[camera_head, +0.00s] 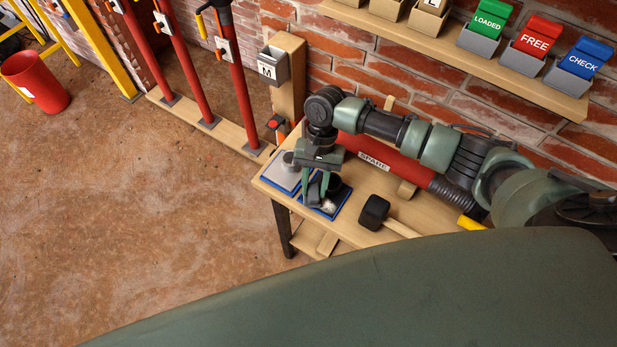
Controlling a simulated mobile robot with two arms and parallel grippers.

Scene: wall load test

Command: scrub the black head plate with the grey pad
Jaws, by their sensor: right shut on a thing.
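My right gripper (316,196) points down over the near-left part of the wooden bench. It is shut on a small dark grey piece, probably the grey pad, which is mostly hidden between the fingers. A dark round thing (341,192) stands just right of the fingers on a blue-edged mat (330,213), with a small whitish thing (329,207) beside it. Which part is the black head plate I cannot tell for sure, nor whether the pad touches anything. A red prop marked SPARE (402,164) lies behind my gripper. My left gripper is out of view.
A second blue-edged mat (279,176) with a grey round thing (288,161) lies left. A black-headed mallet (374,212) lies right on the bench (352,233). A wooden post with a box marked M (268,70) stands behind. Marked bins line the shelf (500,75).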

